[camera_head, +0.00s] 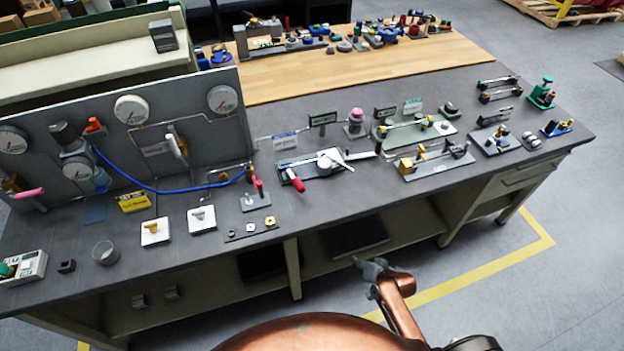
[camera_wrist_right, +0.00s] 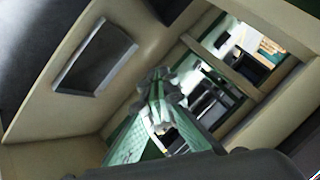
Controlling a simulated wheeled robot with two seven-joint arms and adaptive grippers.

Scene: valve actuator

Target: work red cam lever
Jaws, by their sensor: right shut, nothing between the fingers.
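Two red-handled levers show in the head view, and I cannot tell for sure which is the cam lever. A small upright red lever (camera_head: 257,184) stands on a little grey plate (camera_head: 249,205) near the bench's front edge. To its right, a red grip (camera_head: 296,182) sticks out toward the front from a grey clamp-like fixture (camera_head: 325,163). My right gripper (camera_head: 362,265) is shut and empty, in front of the bench and below its top, apart from both levers. It also shows in the right wrist view (camera_wrist_right: 158,88). My left gripper is out of view.
The grey bench (camera_head: 350,210) carries many fixtures. A gauge panel (camera_head: 120,130) with a blue hose stands at the left. Several brass-and-steel fixtures (camera_head: 435,160) stand at the right. The floor in front is clear. The right wrist view shows pale bench-like framework close by.

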